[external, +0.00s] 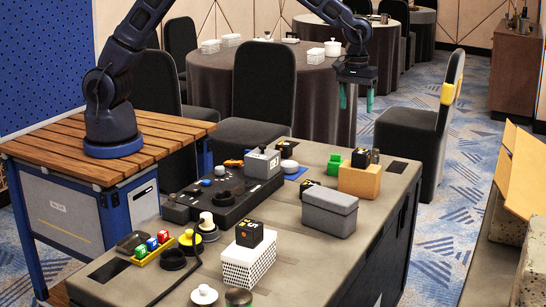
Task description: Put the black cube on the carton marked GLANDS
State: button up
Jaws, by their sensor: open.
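My gripper (356,100) hangs open and empty, high above the far end of the table, its two teal fingers pointing down and apart. Several black cubes with yellow marks show. One black cube (249,234) sits on a white patterned box (249,265) at the near side. Another black cube (361,158) sits on a tan box (359,181). A further dark cube (309,187) stands behind a grey lidded box (329,213). A smaller grey box (262,164) sits on a black console. I cannot read GLANDS on any carton.
The black console (229,196) fills the table's middle left. A yellow tray of coloured cubes (152,249) and a yellow-black round piece (206,228) are near left. A green block (334,165) stands beside the tan box. The table (350,262) is bare at its near right.

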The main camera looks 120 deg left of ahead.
jog(key=s+d+r+m+t, duration=0.2)
jog(key=s+d+r+m, duration=0.6)
jog(key=s+d+r, duration=1.05)
jog(key=s+d+m, duration=0.3)
jog(key=s, duration=0.6)
jog(key=s+d+r+m+t, duration=0.1)
jog(key=s+d+m, duration=0.2)
jog(key=s, duration=0.6)
jog(key=s+d+r+m+t, duration=0.1)
jog(key=s+d+m, duration=0.1)
jog(key=s, duration=0.8)
jog(key=shift+d+m, duration=0.4)
jog(key=shift+d, duration=0.05)
